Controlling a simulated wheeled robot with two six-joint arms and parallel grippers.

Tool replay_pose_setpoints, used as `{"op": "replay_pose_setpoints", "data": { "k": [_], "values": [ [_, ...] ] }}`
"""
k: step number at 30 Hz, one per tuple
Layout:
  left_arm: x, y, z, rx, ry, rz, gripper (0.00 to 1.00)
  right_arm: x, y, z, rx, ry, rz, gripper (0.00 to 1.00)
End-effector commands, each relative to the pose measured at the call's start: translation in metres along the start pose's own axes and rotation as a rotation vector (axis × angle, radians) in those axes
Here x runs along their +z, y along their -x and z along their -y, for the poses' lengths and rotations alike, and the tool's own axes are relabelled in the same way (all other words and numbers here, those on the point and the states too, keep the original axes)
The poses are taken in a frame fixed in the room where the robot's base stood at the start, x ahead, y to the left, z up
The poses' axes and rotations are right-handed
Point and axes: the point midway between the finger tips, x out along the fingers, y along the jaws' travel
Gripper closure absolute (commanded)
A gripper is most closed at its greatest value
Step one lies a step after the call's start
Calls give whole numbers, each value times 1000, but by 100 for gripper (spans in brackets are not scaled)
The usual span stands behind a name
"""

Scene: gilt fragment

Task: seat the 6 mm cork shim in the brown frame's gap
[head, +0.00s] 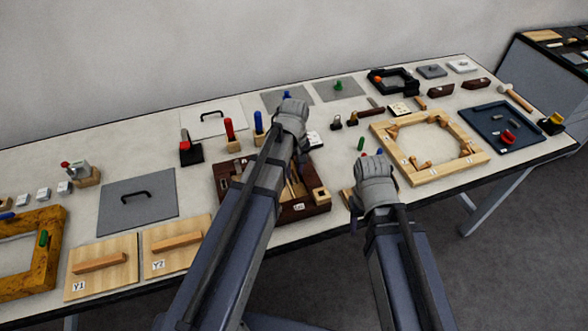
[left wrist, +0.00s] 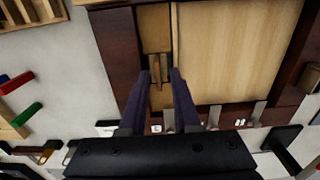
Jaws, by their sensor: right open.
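The dark brown frame (head: 307,210) sits at the table's middle front, partly hidden by my left arm. In the left wrist view the dark brown frame (left wrist: 117,40) surrounds a pale wood panel (left wrist: 235,45), with a narrow tan strip (left wrist: 154,28) in the space along its left side. My left gripper (left wrist: 161,76) has its fingertips over that space, a little apart, with tan slivers between them. I cannot tell whether these are a held cork shim or lie below. My left fingertips are hidden in the head view. My right gripper (head: 356,204) is open, right of the brown frame.
A pale wood frame (head: 462,172) and a dark blue tray (head: 480,112) lie to the right. A grey plate (head: 130,215), panels Y1 (head: 85,280) and Y2 (head: 165,262), and a mustard frame (head: 57,235) lie left. Red (head: 229,128) and blue handles stand behind the brown frame.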

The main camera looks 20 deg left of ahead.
Motion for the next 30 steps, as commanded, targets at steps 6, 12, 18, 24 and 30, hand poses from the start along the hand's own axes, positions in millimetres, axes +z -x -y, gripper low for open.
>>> {"op": "replay_pose_setpoints", "data": {
  "k": [6, 12, 18, 24, 30],
  "values": [
    [0, 35, -1, 2, -1, 0, 59, 2, 34, -3, 0, 0, 0, 50],
    [0, 59, -1, 1, -1, 0, 59, 3, 59, -6, 0, 1, 0, 50],
    [0, 65, 0, 0, -1, 1, 59, 4, 65, -6, 0, 1, 0, 50],
    [0, 64, 0, 0, -1, 1, 59, 4, 64, -6, 0, 1, 0, 50],
    [0, 64, 0, 0, -1, 1, 59, 4, 64, -6, 0, 1, 0, 50]
  ]
}}
